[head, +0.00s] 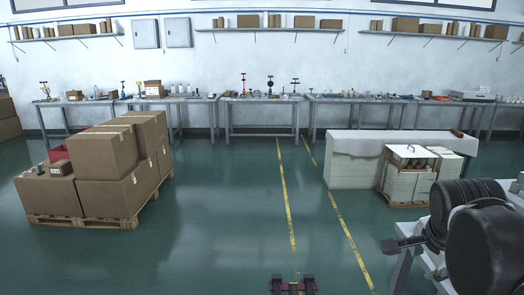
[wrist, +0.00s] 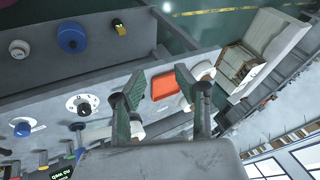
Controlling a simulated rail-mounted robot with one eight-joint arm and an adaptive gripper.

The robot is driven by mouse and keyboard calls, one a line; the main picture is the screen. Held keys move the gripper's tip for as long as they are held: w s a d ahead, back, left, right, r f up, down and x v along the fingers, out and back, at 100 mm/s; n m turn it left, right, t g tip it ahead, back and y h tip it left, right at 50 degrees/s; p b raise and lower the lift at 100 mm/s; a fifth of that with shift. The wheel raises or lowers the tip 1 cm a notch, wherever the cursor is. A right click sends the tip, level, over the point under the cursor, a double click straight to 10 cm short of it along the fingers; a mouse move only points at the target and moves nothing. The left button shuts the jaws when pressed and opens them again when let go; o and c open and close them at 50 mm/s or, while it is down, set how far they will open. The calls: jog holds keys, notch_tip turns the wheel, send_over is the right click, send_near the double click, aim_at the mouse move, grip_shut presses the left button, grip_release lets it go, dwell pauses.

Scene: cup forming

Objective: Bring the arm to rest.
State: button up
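My gripper (wrist: 160,88) shows in the wrist view with its two green-padded fingers apart and nothing between them. Behind the gap is a grey control panel (wrist: 50,88) with an orange-red rectangular part (wrist: 167,83). How far the fingertips are from the panel is hard to tell. I cannot make out the gripper for sure in the head view.
Stacked cartons (head: 110,160) stand on a pallet at left. Workbenches (head: 262,100) line the wall. The middle floor (head: 235,195) is clear.

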jog(key=s+a+f+n+t+y, duration=0.1)
jog(key=s+a+n, duration=0.2)
jog(key=a+n, duration=0.4)
jog(key=s+a+f+n+t+y, duration=0.1)
jog(key=s+a+n+y, duration=0.1)
jog(key=a+n, duration=0.5)
jog(key=shift+s+a+n+p, duration=0.4)
jog(key=shift+s+n, duration=0.3)
jog(key=shift+n, duration=0.6)
